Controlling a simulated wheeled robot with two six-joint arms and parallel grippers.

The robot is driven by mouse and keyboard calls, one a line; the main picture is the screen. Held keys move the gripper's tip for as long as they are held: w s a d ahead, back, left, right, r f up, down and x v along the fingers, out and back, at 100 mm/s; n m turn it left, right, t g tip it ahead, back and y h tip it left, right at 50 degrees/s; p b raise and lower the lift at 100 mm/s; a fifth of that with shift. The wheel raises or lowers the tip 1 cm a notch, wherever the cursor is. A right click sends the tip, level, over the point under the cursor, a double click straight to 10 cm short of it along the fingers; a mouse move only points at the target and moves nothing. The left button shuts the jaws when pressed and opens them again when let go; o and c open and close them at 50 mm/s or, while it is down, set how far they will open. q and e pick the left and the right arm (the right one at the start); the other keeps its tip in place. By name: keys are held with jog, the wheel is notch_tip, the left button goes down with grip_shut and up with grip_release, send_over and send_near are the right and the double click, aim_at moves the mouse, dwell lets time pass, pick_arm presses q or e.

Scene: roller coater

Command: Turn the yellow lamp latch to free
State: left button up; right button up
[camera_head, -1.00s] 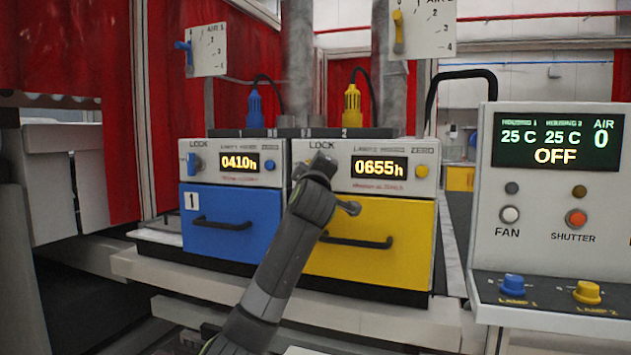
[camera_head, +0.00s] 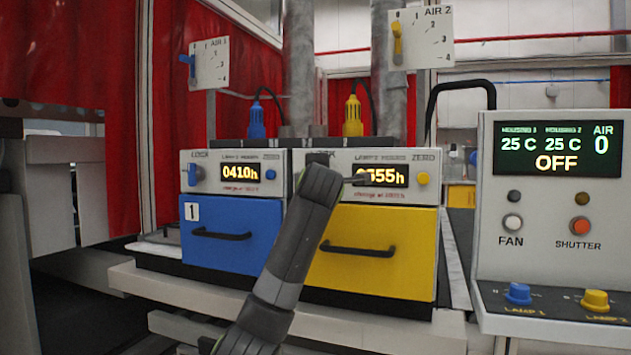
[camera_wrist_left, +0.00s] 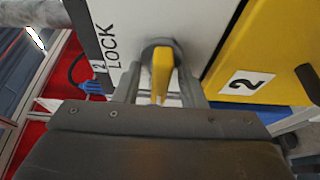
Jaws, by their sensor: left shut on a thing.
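The yellow lamp latch (camera_wrist_left: 161,75) sits on a round grey base on the white panel of lamp unit 2, beside the word LOCK, in the left wrist view. My left gripper (camera_wrist_left: 160,90) has a finger on each side of it and is shut on it. In the head view my left arm covers the latch and part of the LOCK label. The yellow lamp drawer (camera_head: 385,275) is closed, with a black handle. My right gripper is in neither view.
The blue lamp unit (camera_head: 230,240), with its own blue latch (camera_head: 189,175), stands close on the left. A control console (camera_head: 550,220) stands at the right, its screen reading OFF. A yellow knob (camera_head: 423,178) is at the panel's right end.

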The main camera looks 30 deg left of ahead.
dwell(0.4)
pick_arm(q)
jog(key=o, duration=0.6)
jog(key=shift+s+d, duration=0.3)
jog(key=shift+s, duration=0.1)
jog(key=b+v, duration=0.2)
jog(key=v, duration=1.4)
jog(key=shift+s+b, duration=0.2)
jog(key=shift+b, duration=0.15)
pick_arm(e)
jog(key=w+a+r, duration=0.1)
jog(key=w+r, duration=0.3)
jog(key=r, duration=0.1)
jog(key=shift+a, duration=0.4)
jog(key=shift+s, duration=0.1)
